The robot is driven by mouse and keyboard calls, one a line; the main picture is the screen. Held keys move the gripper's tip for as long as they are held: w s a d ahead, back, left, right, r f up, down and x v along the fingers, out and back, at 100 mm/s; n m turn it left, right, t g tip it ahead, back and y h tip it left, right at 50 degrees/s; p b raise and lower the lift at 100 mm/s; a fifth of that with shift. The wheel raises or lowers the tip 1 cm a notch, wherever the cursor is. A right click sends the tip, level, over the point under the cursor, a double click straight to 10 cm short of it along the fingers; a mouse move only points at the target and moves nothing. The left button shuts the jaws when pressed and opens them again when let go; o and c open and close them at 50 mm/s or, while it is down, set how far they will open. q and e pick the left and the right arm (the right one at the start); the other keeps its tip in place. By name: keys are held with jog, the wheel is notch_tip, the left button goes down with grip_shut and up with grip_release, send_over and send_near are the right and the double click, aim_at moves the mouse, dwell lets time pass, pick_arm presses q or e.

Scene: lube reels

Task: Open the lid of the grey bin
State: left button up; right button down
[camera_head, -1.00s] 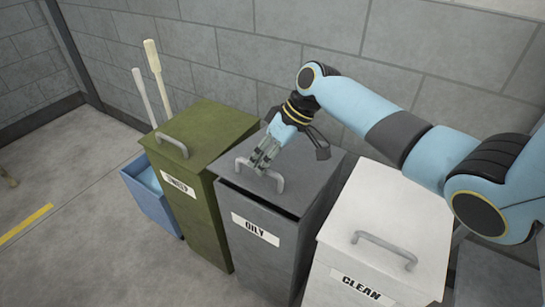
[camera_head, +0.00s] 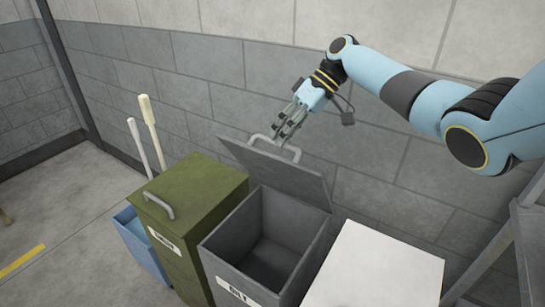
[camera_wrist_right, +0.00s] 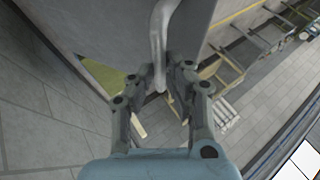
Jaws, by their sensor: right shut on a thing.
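The grey bin (camera_head: 228,245), with a label ending in "ILY" on its front, stands between the green and white bins. Its lid (camera_head: 285,178) is tilted up and back, and the dark inside of the bin shows. My right gripper (camera_head: 284,134) is at the lid's top edge, shut on the lid handle (camera_head: 262,139). In the right wrist view the handle (camera_wrist_right: 157,40) runs down between the fingers of the right gripper (camera_wrist_right: 168,85). My left gripper is not in view.
A green bin (camera_head: 205,195) with its lid shut stands to the left, and a white bin (camera_head: 375,270) to the right. A blue box (camera_head: 140,240) with two long handles (camera_head: 150,125) stands beyond the green bin. The block wall (camera_head: 200,85) is close behind.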

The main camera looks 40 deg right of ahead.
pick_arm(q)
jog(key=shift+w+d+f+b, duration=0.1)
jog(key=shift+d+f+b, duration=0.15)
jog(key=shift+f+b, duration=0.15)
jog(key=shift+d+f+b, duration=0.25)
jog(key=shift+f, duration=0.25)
pick_arm(e)
jog(key=shift+w+d+f, duration=0.1)
jog(key=shift+w+d, duration=0.1)
jog(key=shift+d, duration=0.55)
jog(key=shift+w+d+f, duration=0.1)
jog(key=shift+w+d, duration=0.05)
jog(key=shift+d, duration=0.55)
jog(key=shift+w+d+f, duration=0.1)
jog(key=shift+w+d, duration=0.1)
jog(key=shift+d, duration=0.55)
jog(key=c, duration=1.7)
grip_release()
jog(key=shift+o, duration=1.4)
jog(key=shift+w+d+f, duration=0.15)
jog(key=shift+w, duration=0.1)
jog(key=shift+o, duration=0.4)
jog(key=shift+w+d, duration=0.15)
jog(key=shift+w, duration=0.05)
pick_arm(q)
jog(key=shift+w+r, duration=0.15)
pick_arm(e)
jog(key=v, duration=1.2)
jog(key=shift+a+r, duration=0.3)
